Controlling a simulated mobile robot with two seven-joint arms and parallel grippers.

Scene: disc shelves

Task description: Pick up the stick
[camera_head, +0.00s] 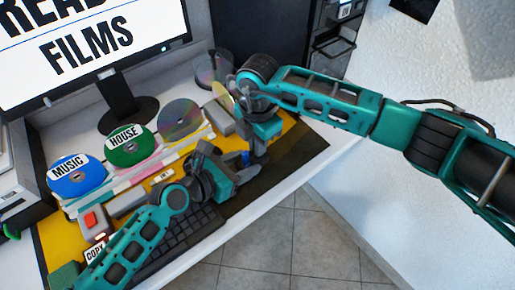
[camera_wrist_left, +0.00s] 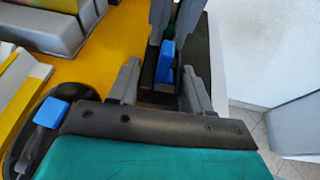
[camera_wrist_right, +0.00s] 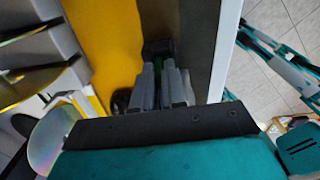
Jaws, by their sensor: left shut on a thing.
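A small blue stick (camera_wrist_left: 165,60) stands between my two grippers at the desk's front right; it also shows in the head view (camera_head: 245,158). My left gripper (camera_head: 236,170) comes in low from the left and is shut on the stick. My right gripper (camera_head: 258,152) points down just beyond it. In the left wrist view, the right gripper's fingers are close above the stick. In the right wrist view, the right fingers (camera_wrist_right: 162,80) are close together. I cannot tell whether they touch the stick, which is mostly hidden there.
A black keyboard (camera_head: 180,238) lies near the desk's front edge. A row of stands holds discs, including a blue "MUSIC" disc (camera_head: 77,177) and a green "HOUSE" disc (camera_head: 126,148). A monitor (camera_head: 85,45) stands behind. Tiled floor (camera_head: 290,240) lies beyond the desk edge.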

